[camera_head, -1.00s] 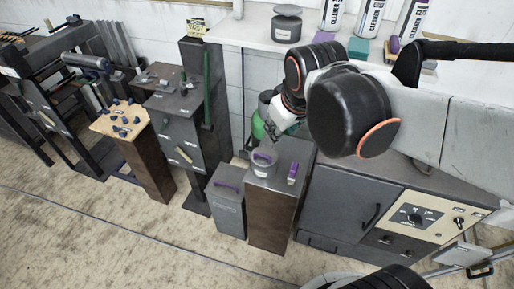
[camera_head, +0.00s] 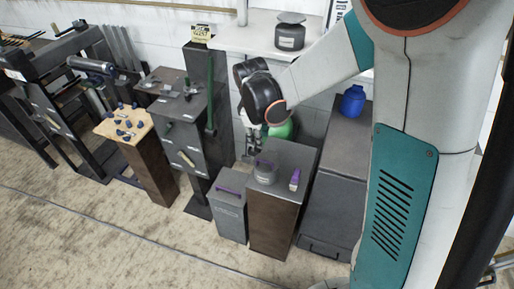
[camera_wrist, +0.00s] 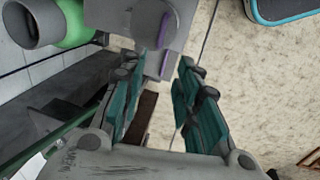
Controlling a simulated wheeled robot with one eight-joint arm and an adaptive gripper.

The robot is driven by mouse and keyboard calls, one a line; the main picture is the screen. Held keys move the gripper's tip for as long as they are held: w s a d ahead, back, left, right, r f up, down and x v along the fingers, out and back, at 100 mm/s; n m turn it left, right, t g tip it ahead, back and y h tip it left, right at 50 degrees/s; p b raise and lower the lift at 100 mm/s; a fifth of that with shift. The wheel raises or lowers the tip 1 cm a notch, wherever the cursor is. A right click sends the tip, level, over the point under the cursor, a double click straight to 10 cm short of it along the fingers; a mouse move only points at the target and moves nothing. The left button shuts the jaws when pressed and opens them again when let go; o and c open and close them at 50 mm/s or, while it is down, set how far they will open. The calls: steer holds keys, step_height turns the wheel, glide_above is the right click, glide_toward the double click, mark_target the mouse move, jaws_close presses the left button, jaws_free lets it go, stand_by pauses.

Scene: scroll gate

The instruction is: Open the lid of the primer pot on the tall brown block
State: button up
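The primer pot (camera_head: 265,174) is small, round and grey, with a purple handle on its lid. It stands on the grey top of the tall brown block (camera_head: 272,225), and the lid looks closed. My gripper (camera_head: 252,153) is behind and to the left of the pot in the head view, apart from it and partly hard to make out. In the wrist view my gripper (camera_wrist: 157,66) has its teal fingers spread and empty. The pot (camera_wrist: 152,20), with its purple handle, shows at the top of that view, beyond the fingertips.
A shorter grey bin (camera_head: 230,215) with a purple handle adjoins the block. A green tank (camera_head: 281,129) is behind. A metal stand with a green post (camera_head: 210,95) rises to the left. Floor in front is free.

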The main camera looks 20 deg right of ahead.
mark_target(261, 160)
steer(key=f+b, duration=0.1)
steer(key=f, duration=0.3)
steer(key=w+d+f+b, duration=0.1)
steer(key=f, duration=0.4)
steer(key=w+f+b, duration=0.1)
steer(key=f+b, duration=0.1)
steer(key=f, duration=0.2)
steer(key=shift+d+f, duration=0.2)
steer(key=shift+d, duration=0.05)
steer(key=shift+c, duration=0.2)
jaws_close()
